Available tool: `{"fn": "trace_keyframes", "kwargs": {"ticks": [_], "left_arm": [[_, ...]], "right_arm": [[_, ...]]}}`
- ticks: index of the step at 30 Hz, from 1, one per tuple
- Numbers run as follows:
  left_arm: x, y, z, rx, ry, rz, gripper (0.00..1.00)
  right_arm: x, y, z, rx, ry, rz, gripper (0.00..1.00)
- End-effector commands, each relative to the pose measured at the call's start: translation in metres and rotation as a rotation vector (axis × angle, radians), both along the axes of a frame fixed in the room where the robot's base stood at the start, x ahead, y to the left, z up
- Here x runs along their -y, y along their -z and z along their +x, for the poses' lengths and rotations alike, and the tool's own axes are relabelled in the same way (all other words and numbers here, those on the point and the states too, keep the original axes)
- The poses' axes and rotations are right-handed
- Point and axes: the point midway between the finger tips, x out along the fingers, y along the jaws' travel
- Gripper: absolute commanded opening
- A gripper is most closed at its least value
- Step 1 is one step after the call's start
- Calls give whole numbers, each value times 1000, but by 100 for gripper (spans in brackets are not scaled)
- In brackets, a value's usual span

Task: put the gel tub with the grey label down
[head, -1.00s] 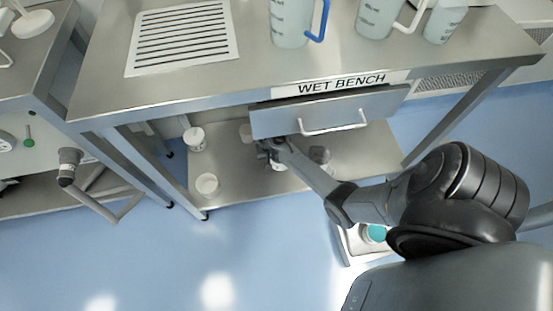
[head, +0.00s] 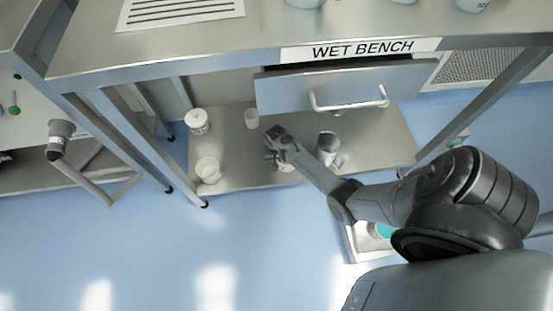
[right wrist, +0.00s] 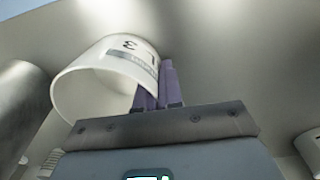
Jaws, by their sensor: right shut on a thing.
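The gel tub with the grey label (right wrist: 105,78) is a white tub, shown tilted in the right wrist view, with a dark 3 and a grey band on its side. My right gripper (right wrist: 158,88) is shut on its wall, with the purple fingers at the tub's right side. In the head view my right gripper (head: 276,148) is low over the lower shelf, below the drawer front. Only a bit of the held tub (head: 286,168) shows under it. Whether the tub touches the shelf cannot be told. My left gripper is not in view.
The lower shelf (head: 235,160) of the wet bench bears white tubs at left (head: 197,121) and front left (head: 208,170). A small white cup (head: 251,118) stands behind my gripper; a metal cylinder (head: 328,147) stands to its right. The drawer (head: 345,88) overhangs the shelf.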

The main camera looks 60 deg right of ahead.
Motion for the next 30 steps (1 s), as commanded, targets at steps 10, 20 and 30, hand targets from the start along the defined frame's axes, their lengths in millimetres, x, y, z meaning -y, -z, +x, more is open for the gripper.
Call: {"fn": "trace_keyframes", "kwargs": {"ticks": [10, 20, 30], "left_arm": [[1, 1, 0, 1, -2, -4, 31], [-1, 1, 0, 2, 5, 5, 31], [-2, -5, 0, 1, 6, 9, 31]], "right_arm": [[0, 2, 0, 0, -1, 0, 0], [0, 3, 0, 0, -1, 0, 31], [0, -6, 0, 1, -1, 0, 31]]}}
